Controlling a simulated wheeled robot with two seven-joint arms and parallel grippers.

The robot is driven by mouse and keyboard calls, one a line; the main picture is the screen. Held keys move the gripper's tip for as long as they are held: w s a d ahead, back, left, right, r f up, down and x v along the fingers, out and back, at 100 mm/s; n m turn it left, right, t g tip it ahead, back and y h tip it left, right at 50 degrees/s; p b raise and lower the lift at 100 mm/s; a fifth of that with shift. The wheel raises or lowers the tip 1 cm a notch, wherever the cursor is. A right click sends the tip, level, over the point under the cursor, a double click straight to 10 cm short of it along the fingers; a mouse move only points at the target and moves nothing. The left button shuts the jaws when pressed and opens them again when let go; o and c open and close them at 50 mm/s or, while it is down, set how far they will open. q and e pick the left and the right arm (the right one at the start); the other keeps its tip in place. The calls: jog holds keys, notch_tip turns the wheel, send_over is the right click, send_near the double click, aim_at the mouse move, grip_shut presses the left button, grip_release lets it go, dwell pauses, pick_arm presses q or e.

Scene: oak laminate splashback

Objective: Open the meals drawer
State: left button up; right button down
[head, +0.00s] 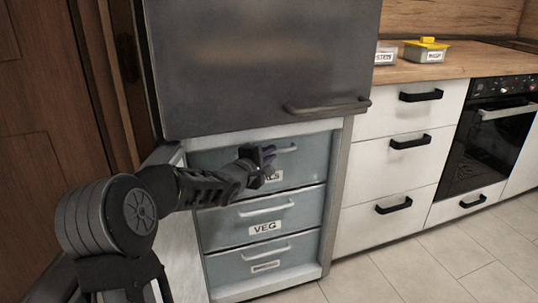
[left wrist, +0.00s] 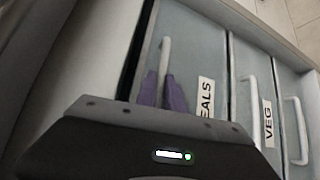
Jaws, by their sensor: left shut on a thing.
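The meals drawer (head: 311,166) is the top one of three grey-blue drawers in the lower freezer compartment. Its label is partly covered by my gripper in the head view; in the left wrist view the label (left wrist: 206,98) reads "EALS". The drawer front looks flush with the ones below. My left gripper (head: 268,152) is at the meals drawer's handle (head: 287,150), its purple fingers shut on the handle bar, which also shows in the left wrist view (left wrist: 164,55). My right gripper is in neither view.
The veg drawer (head: 307,212) and a lower labelled drawer (head: 300,256) sit below, both with white handles. The dark upper door (head: 250,70) above is shut. White cabinets (head: 395,165) and an oven (head: 490,135) stand to the right. The tiled floor (head: 440,260) in front is clear.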

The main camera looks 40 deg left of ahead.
pick_arm(q)
grip_shut()
dwell(0.8)
